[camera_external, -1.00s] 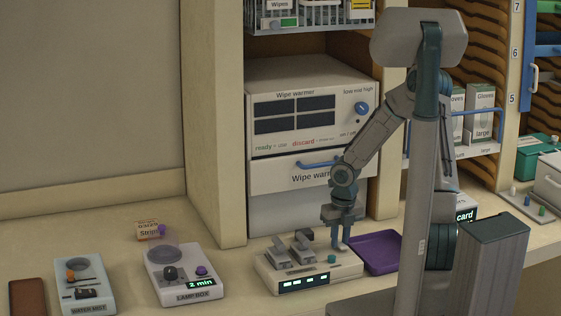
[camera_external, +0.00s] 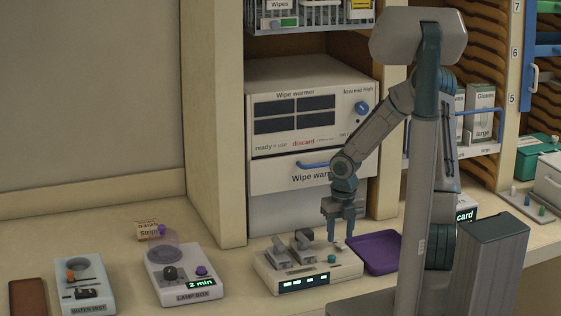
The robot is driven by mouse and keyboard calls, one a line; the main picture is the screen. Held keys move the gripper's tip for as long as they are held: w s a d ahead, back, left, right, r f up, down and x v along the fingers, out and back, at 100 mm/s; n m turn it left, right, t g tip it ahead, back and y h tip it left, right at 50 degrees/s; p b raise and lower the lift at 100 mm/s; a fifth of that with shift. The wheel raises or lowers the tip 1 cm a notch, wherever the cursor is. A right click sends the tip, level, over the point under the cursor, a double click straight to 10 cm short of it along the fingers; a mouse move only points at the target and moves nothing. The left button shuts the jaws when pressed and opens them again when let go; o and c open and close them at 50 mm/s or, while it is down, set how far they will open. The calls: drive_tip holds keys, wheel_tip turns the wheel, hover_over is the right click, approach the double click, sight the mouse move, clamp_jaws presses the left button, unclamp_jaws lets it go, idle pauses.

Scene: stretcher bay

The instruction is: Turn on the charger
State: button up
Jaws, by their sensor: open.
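A white device that looks like the charger (camera_external: 318,284) sits on the counter; no label on it is readable. It has two grey upright holders (camera_external: 303,240), a teal knob or button (camera_external: 332,259) and a dark front display (camera_external: 303,282) with several lit green-white marks. A small light part (camera_external: 340,246) shows on its top at the back right, just under my gripper. My gripper (camera_external: 341,237) points down, open and empty, its fingers apart above the device's back right part. I cannot tell whether a fingertip touches it.
A purple tray (camera_external: 378,250) lies just right of the device. Bare counter (camera_external: 236,262) lies between lamp box and charger.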

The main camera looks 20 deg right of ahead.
sight(344, 244)
wheel_tip(344, 244, up, 12)
drive_tip(key=shift+s, duration=0.45)
drive_tip(key=shift+f, duration=0.15)
drive_tip(key=s+d+r+m+t+b, duration=0.1)
drive_tip(key=s+m, duration=0.8)
drive_tip(key=m, duration=0.9)
drive_tip(key=s+d+r+m+t+b, duration=0.2)
drive_tip(key=s+m+b, duration=0.3)
drive_tip(key=m, duration=1.3)
drive_tip(key=s+r, duration=0.1)
drive_tip(key=s, duration=0.3)
drive_tip(key=shift+s, duration=0.25)
drive_tip(key=shift+d, duration=0.1)
